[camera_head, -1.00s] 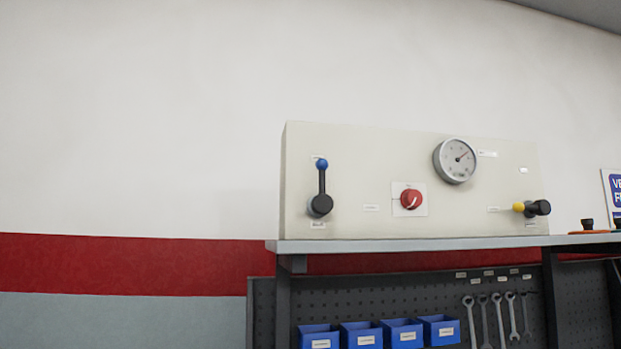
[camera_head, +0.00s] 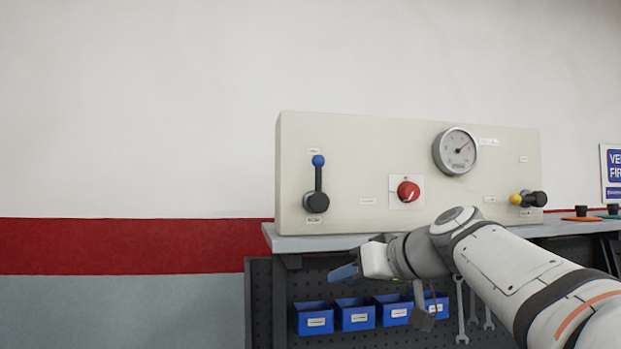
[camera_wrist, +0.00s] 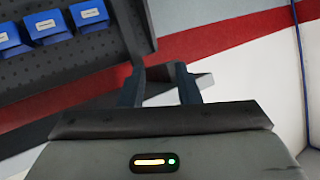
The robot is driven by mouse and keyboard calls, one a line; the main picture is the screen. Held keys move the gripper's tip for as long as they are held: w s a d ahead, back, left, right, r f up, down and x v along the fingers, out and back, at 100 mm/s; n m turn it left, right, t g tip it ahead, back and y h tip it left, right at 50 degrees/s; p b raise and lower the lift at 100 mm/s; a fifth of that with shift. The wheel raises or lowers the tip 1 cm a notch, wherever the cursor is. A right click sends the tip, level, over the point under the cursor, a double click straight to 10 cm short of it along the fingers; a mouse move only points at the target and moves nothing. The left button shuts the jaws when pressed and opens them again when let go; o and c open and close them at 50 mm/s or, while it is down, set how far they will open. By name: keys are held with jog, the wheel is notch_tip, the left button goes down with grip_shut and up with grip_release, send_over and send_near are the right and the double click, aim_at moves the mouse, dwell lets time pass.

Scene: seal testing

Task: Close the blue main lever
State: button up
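The blue main lever (camera_head: 318,178) is on the left of the pale test panel (camera_head: 350,150). It has a blue ball knob, a dark stem pointing straight up and a black round hub at the bottom. My gripper (camera_head: 345,272) is below the lever and slightly right of it in the head view, lower than the bench top. In the wrist view my gripper (camera_wrist: 158,84) has its two dark fingers apart, with nothing seen held between them. The lever does not show in the wrist view.
The panel also has a red knob (camera_head: 408,191), a round gauge (camera_head: 456,151) and a yellow-tipped lever (camera_head: 527,199). The bench top's edge (camera_head: 300,243) lies between gripper and panel. Below are blue bins (camera_head: 314,318) and wrenches (camera_head: 461,310). The wall left of the bench is clear.

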aim_at(322, 166)
notch_tip(322, 166, up, 19)
jog(key=w+n+t+y+p, duration=0.2)
jog(key=n+t+y+p, duration=0.1)
jog(key=n+y, duration=0.1)
jog(key=p+x, duration=0.3)
jog(key=x, duration=0.4)
jog(key=shift+d+r, duration=0.1)
jog(key=shift+r, duration=0.1)
jog(key=shift+w+a+f+p, duration=0.15)
jog(key=shift+w+a+p, duration=0.15)
jog(key=shift+w, duration=0.1)
jog(key=shift+c, duration=0.2)
grip_shut()
